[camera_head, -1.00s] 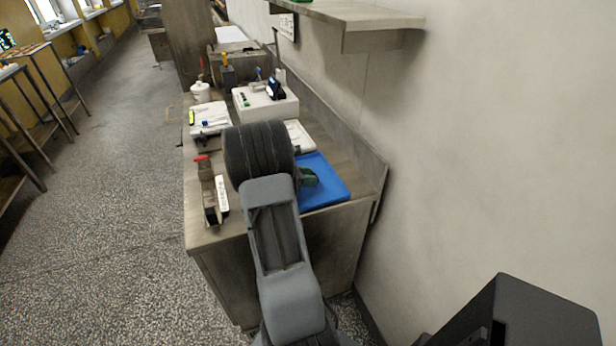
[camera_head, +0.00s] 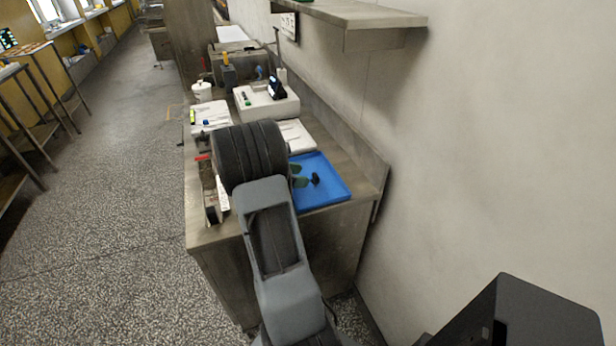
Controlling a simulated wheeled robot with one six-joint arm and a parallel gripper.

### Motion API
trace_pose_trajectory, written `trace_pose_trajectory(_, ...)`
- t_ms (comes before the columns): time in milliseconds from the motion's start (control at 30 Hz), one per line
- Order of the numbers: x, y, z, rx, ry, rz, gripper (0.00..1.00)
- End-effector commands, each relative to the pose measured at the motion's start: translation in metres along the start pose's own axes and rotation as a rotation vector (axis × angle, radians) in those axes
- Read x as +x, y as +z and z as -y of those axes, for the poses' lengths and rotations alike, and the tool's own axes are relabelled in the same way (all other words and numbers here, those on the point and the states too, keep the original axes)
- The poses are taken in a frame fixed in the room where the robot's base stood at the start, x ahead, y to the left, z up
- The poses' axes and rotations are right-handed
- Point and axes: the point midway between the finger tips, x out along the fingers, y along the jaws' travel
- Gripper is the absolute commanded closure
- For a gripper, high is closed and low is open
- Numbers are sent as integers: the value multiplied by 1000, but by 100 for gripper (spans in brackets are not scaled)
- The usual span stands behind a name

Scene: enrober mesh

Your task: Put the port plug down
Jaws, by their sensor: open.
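The port plug (camera_head: 315,179) looks like a small black piece on the blue tray (camera_head: 333,196), near the tray's middle. My gripper (camera_head: 303,176) shows as two green fingers just left of the plug, low over the tray. The fingers are spread open, and the plug is at or just beyond their tips. I cannot tell whether they still touch it. My dark arm link hides the gripper's base and the tray's left part.
The tray lies at the near right of a steel bench (camera_head: 228,234). A red-handled fitting (camera_head: 209,185) stands left of my arm. Behind are a white box (camera_head: 267,106), papers (camera_head: 209,117) and a white tub (camera_head: 202,92). A wall shelf (camera_head: 350,20) overhangs the right side.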

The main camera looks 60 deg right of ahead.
Motion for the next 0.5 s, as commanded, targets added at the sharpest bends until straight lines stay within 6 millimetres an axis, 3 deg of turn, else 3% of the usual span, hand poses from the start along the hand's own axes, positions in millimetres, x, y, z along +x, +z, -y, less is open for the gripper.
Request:
trace_pose_trajectory(200, -44, 0, -1, 1, 4, 0, 42)
trace_pose_trajectory(500, -78, 0, 0, 0, 1, -1, 42)
